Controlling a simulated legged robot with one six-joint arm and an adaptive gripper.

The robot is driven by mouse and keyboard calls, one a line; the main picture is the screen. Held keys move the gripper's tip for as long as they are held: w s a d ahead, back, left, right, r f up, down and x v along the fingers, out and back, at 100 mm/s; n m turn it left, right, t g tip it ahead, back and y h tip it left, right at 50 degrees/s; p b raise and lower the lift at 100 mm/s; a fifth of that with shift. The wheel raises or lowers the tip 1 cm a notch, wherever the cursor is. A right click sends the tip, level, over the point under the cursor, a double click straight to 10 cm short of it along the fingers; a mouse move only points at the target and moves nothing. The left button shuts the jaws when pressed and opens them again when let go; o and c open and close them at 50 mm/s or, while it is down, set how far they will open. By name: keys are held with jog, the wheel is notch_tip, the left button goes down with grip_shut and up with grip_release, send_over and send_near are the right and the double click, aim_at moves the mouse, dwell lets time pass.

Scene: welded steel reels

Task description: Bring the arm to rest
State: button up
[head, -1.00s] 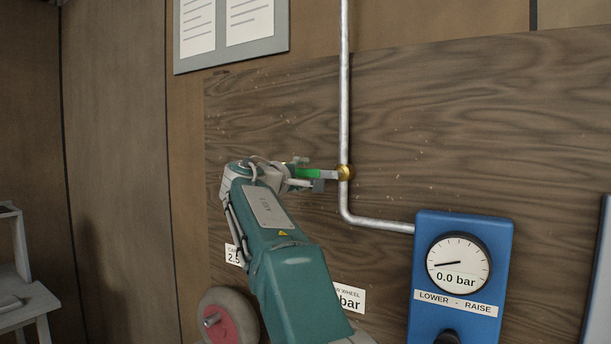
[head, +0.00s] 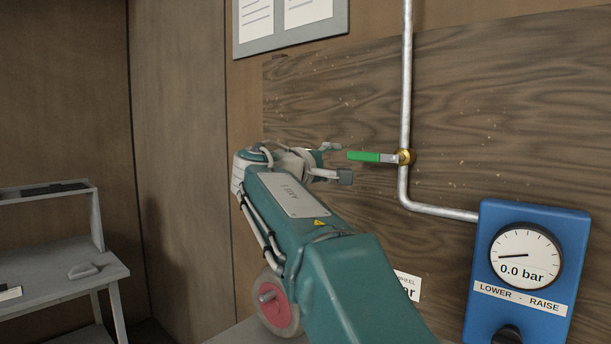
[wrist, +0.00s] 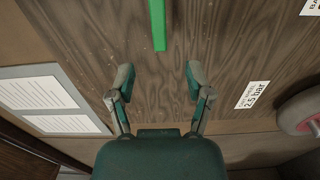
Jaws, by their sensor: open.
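My gripper (head: 335,162) is open and empty in front of the wooden wall panel. Its two fingers also show spread apart in the wrist view (wrist: 158,82). A green valve handle (head: 364,156) points left from a brass valve (head: 405,157) on a steel pipe (head: 405,80). The handle lies level, just right of my fingertips in the head view, with a small gap. In the wrist view the green handle (wrist: 158,25) is beyond the fingertips, between their lines, and apart from them.
A blue box (head: 478,312) with a gauge (head: 525,256) reading 0.0 bar is at the right. A wheel with a red hub (head: 279,305) is below my arm. A grey bench (head: 60,285) stands at the left. Notice sheets (head: 290,22) hang above.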

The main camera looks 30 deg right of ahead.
jog(key=s+a+f+m+y, duration=0.1)
jog(key=s+a+f+y, duration=0.4)
jog(key=s+f, duration=0.4)
jog(key=s+a+f+m+y, duration=0.2)
jog(key=s+a+f+y, duration=0.4)
jog(key=f, duration=0.9)
jog(key=s+a+f+m+g+y, duration=0.1)
jog(key=s+a+f+y, duration=0.4)
jog(key=s+a+f, duration=0.3)
jog(key=s+f, duration=0.4)
jog(key=s, duration=0.1)
jog(key=shift+f+y, duration=0.15)
jog(key=shift+y, duration=0.15)
jog(key=shift+s, duration=0.1)
